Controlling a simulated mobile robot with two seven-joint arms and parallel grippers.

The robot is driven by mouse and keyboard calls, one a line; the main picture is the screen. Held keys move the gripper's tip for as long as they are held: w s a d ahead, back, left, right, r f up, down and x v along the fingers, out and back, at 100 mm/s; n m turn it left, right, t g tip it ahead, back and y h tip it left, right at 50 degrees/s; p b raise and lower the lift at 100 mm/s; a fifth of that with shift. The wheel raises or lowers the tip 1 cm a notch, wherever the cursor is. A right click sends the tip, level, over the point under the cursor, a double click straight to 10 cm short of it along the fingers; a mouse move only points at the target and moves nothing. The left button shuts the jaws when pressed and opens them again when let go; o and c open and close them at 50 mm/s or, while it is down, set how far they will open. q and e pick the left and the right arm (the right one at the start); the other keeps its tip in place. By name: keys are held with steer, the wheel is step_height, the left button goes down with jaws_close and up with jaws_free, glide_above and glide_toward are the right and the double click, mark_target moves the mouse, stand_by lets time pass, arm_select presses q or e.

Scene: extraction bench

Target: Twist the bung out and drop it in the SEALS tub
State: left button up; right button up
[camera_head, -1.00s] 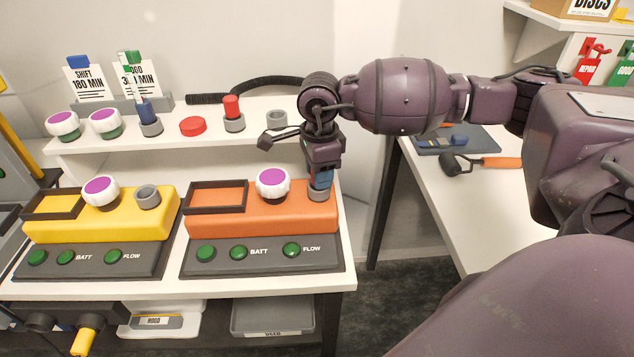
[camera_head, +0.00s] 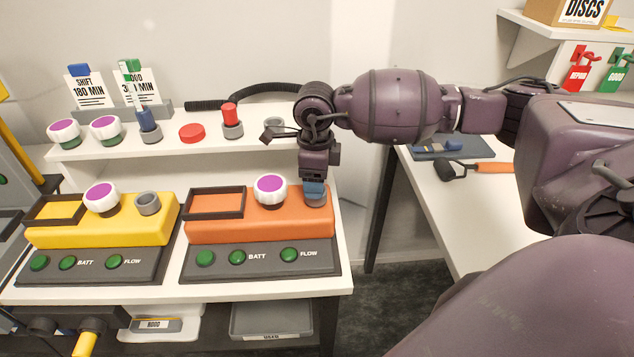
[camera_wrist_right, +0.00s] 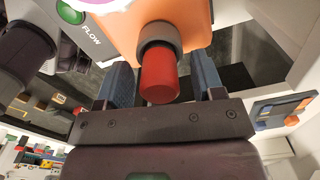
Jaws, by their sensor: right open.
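The red bung (camera_wrist_right: 159,78) sticks out of the grey socket (camera_wrist_right: 160,38) on the orange unit (camera_head: 262,224). In the head view the bung is hidden behind my right gripper (camera_head: 314,192), and the socket shows just below the fingers. My right gripper (camera_wrist_right: 163,76) is open, with one blue finger on each side of the bung. In the wrist view gaps show between the fingers and the bung. My left gripper is not in view.
A yellow unit (camera_head: 108,228) stands left of the orange one, with an empty grey socket (camera_head: 147,203). A purple-topped white knob (camera_head: 269,190) stands close left of my right gripper. A shelf behind holds knobs and plugs. A tub (camera_head: 272,320) sits below the bench.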

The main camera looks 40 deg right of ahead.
steer(key=shift+r+m+p, duration=0.1)
steer(key=shift+m+p, duration=0.2)
steer(key=shift+m, duration=0.7)
steer(key=m+p, duration=0.1)
steer(key=m, duration=0.4)
steer(key=shift+p, duration=0.4)
steer(key=m+p, duration=0.1)
steer(key=m, duration=0.3)
steer(key=shift+m+p, duration=0.4)
steer(key=shift+m, duration=0.5)
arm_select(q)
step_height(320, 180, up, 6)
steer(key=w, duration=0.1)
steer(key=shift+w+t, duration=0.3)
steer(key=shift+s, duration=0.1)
